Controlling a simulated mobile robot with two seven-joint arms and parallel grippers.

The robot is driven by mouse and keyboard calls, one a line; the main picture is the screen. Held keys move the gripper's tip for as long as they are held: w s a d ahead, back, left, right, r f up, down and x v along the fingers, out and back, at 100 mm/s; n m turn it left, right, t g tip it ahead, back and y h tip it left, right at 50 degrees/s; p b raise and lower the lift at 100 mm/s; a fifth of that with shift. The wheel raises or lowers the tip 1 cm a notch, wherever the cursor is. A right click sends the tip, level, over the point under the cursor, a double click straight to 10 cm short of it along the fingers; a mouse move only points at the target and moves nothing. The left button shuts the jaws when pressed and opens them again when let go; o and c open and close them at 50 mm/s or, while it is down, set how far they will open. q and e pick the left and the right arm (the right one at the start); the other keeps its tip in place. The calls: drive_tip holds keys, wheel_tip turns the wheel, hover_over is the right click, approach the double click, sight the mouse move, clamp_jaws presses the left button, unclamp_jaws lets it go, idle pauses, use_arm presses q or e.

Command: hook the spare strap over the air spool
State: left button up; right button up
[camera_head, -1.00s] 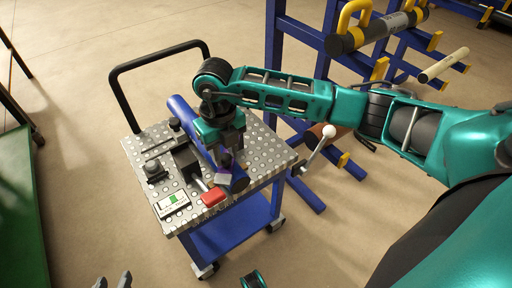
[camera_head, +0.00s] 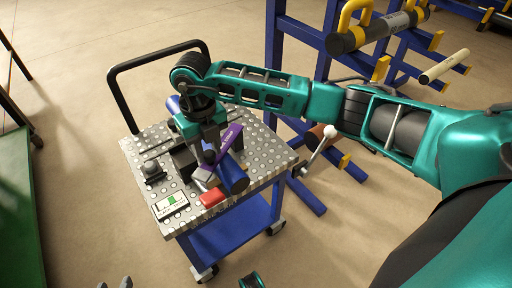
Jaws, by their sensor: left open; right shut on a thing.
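A blue pipe (camera_head: 231,174) lies aslant on the cart top and is partly hidden by my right gripper. I cannot tell for sure whether it is the air spool. My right gripper (camera_head: 211,154) points down over the middle of the pipe.
The perforated cart top (camera_head: 257,150) also carries dark clamp blocks, a red block (camera_head: 211,197) and a small device with a green patch (camera_head: 171,204). A black handle (camera_head: 121,98) rises behind. A blue rack (camera_head: 271,60) with pipes stands right.

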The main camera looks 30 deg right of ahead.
drive_tip(key=shift+w+a+b, duration=0.45)
drive_tip(key=shift+w+b, duration=0.05)
drive_tip(key=shift+w, duration=0.3)
drive_tip(key=shift+w+a+b, duration=0.45)
drive_tip(key=shift+w, duration=0.35)
drive_tip(key=shift+w+a, duration=0.1)
drive_tip(key=shift+w, duration=0.15)
drive_tip(key=shift+w+a+b, duration=0.15)
drive_tip(key=shift+w+b, duration=0.55)
drive_tip(key=shift+w, duration=0.65)
drive_tip(key=o, duration=0.3)
drive_tip(key=shift+r, duration=0.15)
drive_tip(key=o, duration=0.5)
drive_tip(key=shift+s, duration=0.1)
drive_tip(key=shift+c, duration=0.2)
